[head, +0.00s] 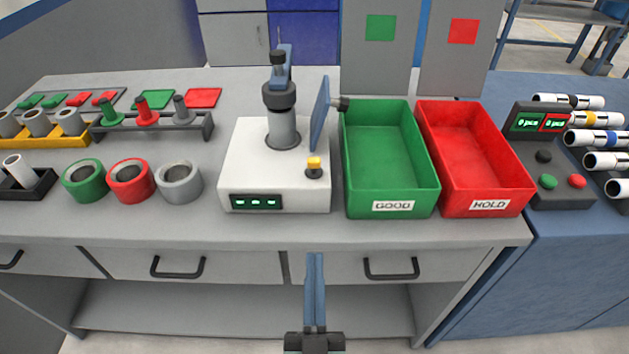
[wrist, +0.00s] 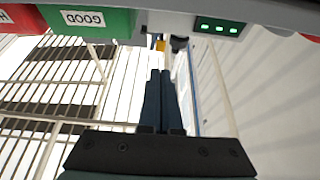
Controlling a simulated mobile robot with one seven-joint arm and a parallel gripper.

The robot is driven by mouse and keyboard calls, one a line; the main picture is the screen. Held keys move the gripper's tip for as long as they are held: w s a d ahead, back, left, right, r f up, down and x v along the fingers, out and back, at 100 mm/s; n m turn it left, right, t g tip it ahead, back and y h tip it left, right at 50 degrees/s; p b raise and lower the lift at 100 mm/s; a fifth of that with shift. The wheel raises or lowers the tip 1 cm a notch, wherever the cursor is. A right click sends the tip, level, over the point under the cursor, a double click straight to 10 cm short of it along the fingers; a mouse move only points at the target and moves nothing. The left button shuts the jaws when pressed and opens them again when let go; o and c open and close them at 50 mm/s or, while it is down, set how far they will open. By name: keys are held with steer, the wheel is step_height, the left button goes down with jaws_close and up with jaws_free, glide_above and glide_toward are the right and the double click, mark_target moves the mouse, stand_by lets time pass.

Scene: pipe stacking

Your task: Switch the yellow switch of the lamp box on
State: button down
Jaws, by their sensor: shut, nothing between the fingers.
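The lamp box (head: 255,180) is a white box on the grey table, with a small display of green lights on its front. The yellow switch (head: 314,163) is a small yellow knob on a dark base at the right front of its top. In the wrist view the yellow switch (wrist: 160,45) shows small at the top, near the box's green-lit display (wrist: 218,28). My gripper (head: 315,258) is shut and empty, in front of the table edge and below the switch in the head view. It touches nothing. Its long blue fingers (wrist: 160,75) lie together in the wrist view.
A blue plate (head: 319,112) stands upright just behind the switch. The green GOOD bin (head: 392,208) is right of the box, the red HOLD bin (head: 487,208) beyond it. Green, red and grey rings (head: 179,181) lie to the left. Drawer handles (head: 391,268) stick out below the tabletop.

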mark_target(314, 165)
steer(key=x, duration=1.3)
steer(key=shift+w, duration=0.2)
steer(key=shift+r+p, duration=0.25)
steer(key=shift+p, duration=0.25)
